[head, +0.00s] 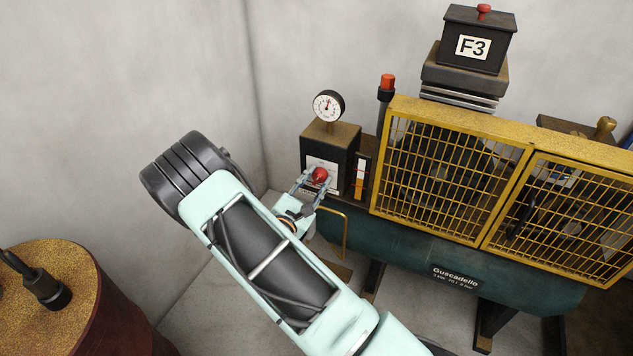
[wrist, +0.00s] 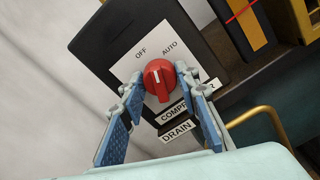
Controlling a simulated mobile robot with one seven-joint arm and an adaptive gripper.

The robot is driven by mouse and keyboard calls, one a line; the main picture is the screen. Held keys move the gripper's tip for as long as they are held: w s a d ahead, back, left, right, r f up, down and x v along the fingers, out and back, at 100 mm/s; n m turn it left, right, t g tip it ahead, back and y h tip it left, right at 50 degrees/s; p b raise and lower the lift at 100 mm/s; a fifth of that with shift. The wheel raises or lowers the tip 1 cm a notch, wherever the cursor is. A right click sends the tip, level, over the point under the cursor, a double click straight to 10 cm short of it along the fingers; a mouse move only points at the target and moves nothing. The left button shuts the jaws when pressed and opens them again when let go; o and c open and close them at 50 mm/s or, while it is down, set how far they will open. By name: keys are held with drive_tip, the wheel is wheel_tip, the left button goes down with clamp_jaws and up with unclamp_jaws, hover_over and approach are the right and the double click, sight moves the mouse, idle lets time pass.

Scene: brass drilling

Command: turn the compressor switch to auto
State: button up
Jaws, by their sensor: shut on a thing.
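The compressor switch is a red knob (wrist: 158,80) on a white plate marked OFF (wrist: 141,54) and AUTO (wrist: 170,48). In the head view the red knob (head: 320,174) sits on the front of a dark box under a gauge. My gripper (wrist: 160,82) is shut on the knob, one blue-padded finger on each side. It also shows in the head view (head: 314,178), reaching the box from the front left.
A pressure gauge (head: 328,106) stands on the switch box (head: 330,145). To its right are a red-topped post (head: 387,85) and a yellow mesh guard (head: 450,180). The green tank (head: 400,252) lies below. A brass-coloured drum top (head: 70,270) is at lower left.

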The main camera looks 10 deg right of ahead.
drive_tip(key=m+b, duration=0.1)
drive_tip(key=m, duration=0.2)
drive_tip(key=shift+f+m, duration=0.15)
drive_tip(key=shift+m, duration=0.15)
drive_tip(key=shift+m+b, duration=0.95)
drive_tip(key=shift+m, duration=0.75)
drive_tip(key=o, duration=1.2)
drive_tip(key=shift+c, duration=0.2)
drive_tip(key=v, duration=1.2)
